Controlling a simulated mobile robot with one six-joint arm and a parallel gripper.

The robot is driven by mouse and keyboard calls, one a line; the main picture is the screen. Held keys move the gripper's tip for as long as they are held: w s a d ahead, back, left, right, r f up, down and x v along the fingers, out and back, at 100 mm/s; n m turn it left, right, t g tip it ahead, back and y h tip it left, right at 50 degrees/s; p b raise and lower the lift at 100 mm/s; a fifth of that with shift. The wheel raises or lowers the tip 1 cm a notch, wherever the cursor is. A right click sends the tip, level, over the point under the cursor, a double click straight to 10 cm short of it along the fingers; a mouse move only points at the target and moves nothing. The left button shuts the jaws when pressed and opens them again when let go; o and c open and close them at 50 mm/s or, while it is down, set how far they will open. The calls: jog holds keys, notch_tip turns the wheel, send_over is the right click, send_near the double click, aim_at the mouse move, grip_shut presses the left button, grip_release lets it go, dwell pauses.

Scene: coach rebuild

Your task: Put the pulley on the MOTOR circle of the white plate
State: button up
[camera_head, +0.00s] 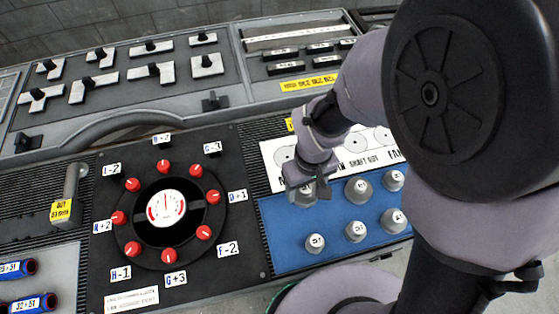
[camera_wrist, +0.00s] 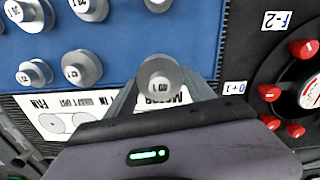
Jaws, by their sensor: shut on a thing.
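My gripper (camera_head: 308,190) is shut on a grey pulley (camera_wrist: 160,76), whose marked round face shows between the two fingers in the wrist view. In the head view the gripper hides most of this pulley, near the upper left corner of the blue mat (camera_head: 285,262). The white plate (camera_head: 342,161) lies behind the mat. Its MOTOR circle (camera_head: 284,154) shows partly, left of the gripper. In the wrist view the word MOTOR (camera_wrist: 180,97) shows beside the held pulley, partly covered. I cannot tell the pulley's height above the surface.
Several other pulleys (camera_head: 315,243) stand on the mat, close to the right of the gripper. A black dial panel (camera_head: 110,245) with red knobs lies to the left. A raised console (camera_head: 225,90) with switches is behind. My arm covers the right side.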

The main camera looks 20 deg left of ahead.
jog(key=w, duration=0.2)
jog(key=w+a, duration=0.1)
jog(key=shift+w+f, duration=0.1)
jog(key=shift+w, duration=0.25)
jog(key=w+a, duration=0.2)
jog(key=w+a+b, duration=0.1)
jog(key=w+a, duration=0.1)
jog(key=w, duration=0.1)
jog(key=w+a+f+b, duration=0.1)
jog(key=w+a, duration=0.1)
jog(key=w, duration=0.1)
jog(key=shift+w+a, duration=0.25)
jog(key=shift+a, duration=0.1)
jog(key=shift+f+b, duration=0.95)
jog(key=shift+f, duration=0.75)
jog(key=shift+f, duration=0.2)
jog(key=o, duration=1.6)
jog(key=shift+r, duration=0.15)
